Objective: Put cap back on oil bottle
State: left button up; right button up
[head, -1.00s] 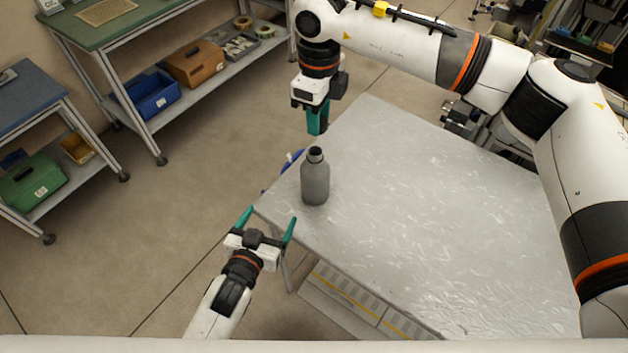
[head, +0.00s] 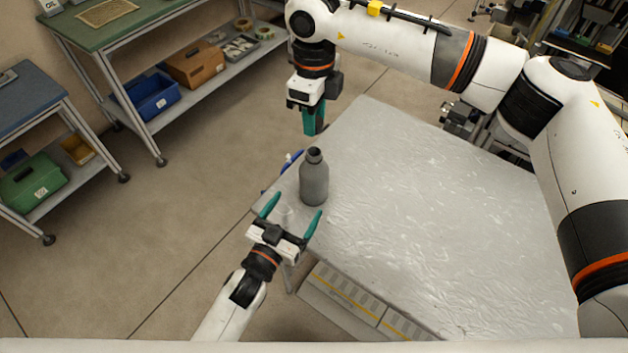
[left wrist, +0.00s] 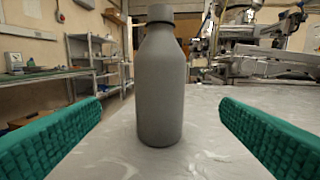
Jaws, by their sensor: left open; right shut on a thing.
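The grey oil bottle (head: 314,184) stands upright near the table's left corner, with a dark open mouth at its top in the head view. It also stands between my fingers in the left wrist view (left wrist: 160,90). My left gripper (head: 294,205) is open, its green fingers pointing at the bottle from the near side, with gaps on both sides and no contact seen.
The grey table (head: 430,220) is otherwise clear to the right of the bottle. A blue thing (head: 292,159) shows just past the table's left edge. Shelves with a blue bin (head: 152,95) and a brown box (head: 195,64) stand at the far left.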

pick_arm(q)
jog(key=x, duration=1)
jog(key=shift+w, duration=0.1)
jog(key=shift+c, duration=0.4)
jog(key=c, duration=1.4)
pick_arm(e)
send_over(315, 152)
jog(key=shift+f, duration=2.5)
jog(key=shift+f, duration=0.1)
jog(key=shift+f, duration=0.8)
jog(key=shift+f, duration=0.55)
